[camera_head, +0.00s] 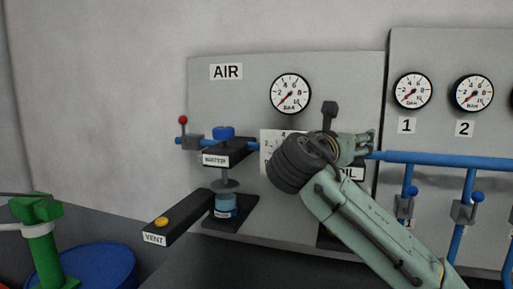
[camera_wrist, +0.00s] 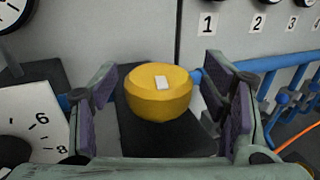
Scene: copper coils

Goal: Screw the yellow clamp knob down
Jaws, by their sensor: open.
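My gripper (camera_wrist: 160,82) is open, with one purple-padded finger on each side of the knob and a visible gap on both sides. I cannot tell how far down the fingers reach. In the head view my gripper (camera_head: 355,147) is at the unit labelled OIL (camera_head: 352,174), and the knob is hidden there.
Left of my arm are the regulator unit (camera_head: 223,152) under AIR, with a blue knob, and a VENT bar (camera_head: 176,217) with a yellow button. A gauge dial (camera_wrist: 35,125) lies close left of my fingers. A blue pipe (camera_head: 440,161) runs right, with several valves.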

